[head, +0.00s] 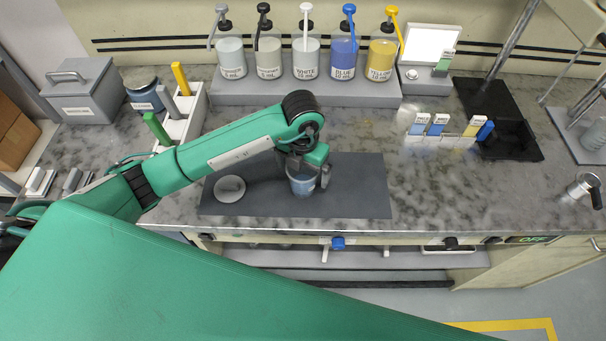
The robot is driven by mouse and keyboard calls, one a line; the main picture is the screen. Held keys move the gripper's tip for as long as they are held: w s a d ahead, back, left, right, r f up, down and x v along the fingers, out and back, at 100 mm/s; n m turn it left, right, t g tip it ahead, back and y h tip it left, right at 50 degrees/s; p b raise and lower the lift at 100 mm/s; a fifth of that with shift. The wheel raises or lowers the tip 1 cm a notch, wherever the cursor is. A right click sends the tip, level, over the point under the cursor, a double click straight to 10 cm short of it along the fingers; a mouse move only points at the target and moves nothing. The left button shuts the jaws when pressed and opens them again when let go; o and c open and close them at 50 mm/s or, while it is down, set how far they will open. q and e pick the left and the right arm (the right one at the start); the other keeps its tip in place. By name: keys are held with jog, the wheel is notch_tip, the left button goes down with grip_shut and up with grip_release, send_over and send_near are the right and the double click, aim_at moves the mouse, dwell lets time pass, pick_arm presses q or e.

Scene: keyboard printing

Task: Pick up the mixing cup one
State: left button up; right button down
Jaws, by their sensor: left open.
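The mixing cup (302,184) is a small blue-grey translucent cup. It stands on the dark grey mat (355,190) at the middle of the counter. My left gripper (306,178) is at the cup from above and behind, with its fingers open around the cup's upper part. Whether the fingers touch the cup cannot be told. The gripper hides part of the cup's rim. A round grey lid or disc (230,188) lies on the mat to the left of the cup. My right gripper is not in view.
Pump bottles, including a blue one (342,58) and a yellow one (381,60), stand on a grey platform behind. A grey bin (80,90) and a marker holder (196,112) are at the left. A black tray (512,140) is at the right.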

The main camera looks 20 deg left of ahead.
pick_arm(q)
notch_tip(320, 180, down, 2)
jog(key=shift+s+f+p, duration=0.1)
jog(key=shift+f+p, duration=0.05)
jog(key=shift+p, duration=0.25)
jog(key=shift+f, duration=0.55)
jog(key=c, duration=1.1)
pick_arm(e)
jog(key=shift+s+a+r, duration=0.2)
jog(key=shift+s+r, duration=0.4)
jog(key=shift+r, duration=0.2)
pick_arm(q)
jog(key=shift+r, duration=0.15)
jog(key=shift+r, duration=0.25)
notch_tip(320, 180, up, 9)
jog(key=b, duration=0.3)
notch_tip(320, 180, up, 10)
send_over(303, 177)
jog(key=s, duration=0.3)
jog(key=shift+d+r, duration=0.15)
jog(key=shift+d, duration=0.3)
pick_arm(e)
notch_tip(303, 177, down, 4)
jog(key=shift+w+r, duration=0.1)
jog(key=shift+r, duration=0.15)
